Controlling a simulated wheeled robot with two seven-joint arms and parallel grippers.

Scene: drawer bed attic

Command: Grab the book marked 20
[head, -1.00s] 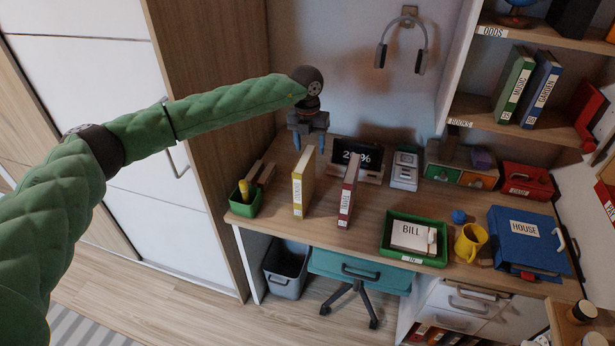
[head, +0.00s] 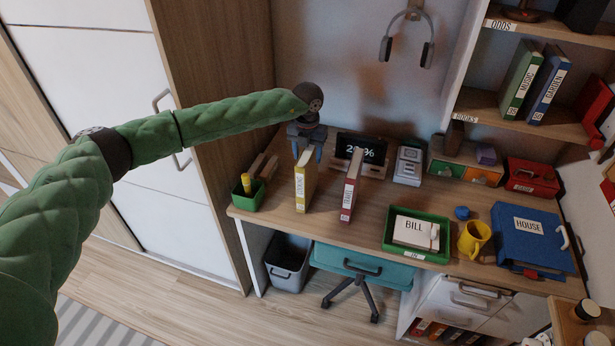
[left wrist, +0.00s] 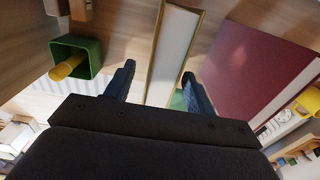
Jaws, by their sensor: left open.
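A yellow book (head: 300,186) and a dark red book (head: 347,197) stand upright on the desk, a gap between them. Each has a white spine label and a small tag low down; I cannot read a number on either. My left gripper (head: 307,152) is open at the top of the yellow book. In the left wrist view, the gripper's fingers (left wrist: 157,72) are on either side of the yellow book (left wrist: 172,45), whose pale pages show between yellow covers. The red book (left wrist: 262,65) lies to the right of the fingers there. My right gripper is not in view.
A green pen cup (head: 247,196) stands left of the yellow book. A dark display (head: 360,146) is behind the books. A green tray (head: 390,238), yellow mug (head: 473,239) and blue binder (head: 535,245) are to the right. Green and blue binders (head: 521,82) stand on the shelf.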

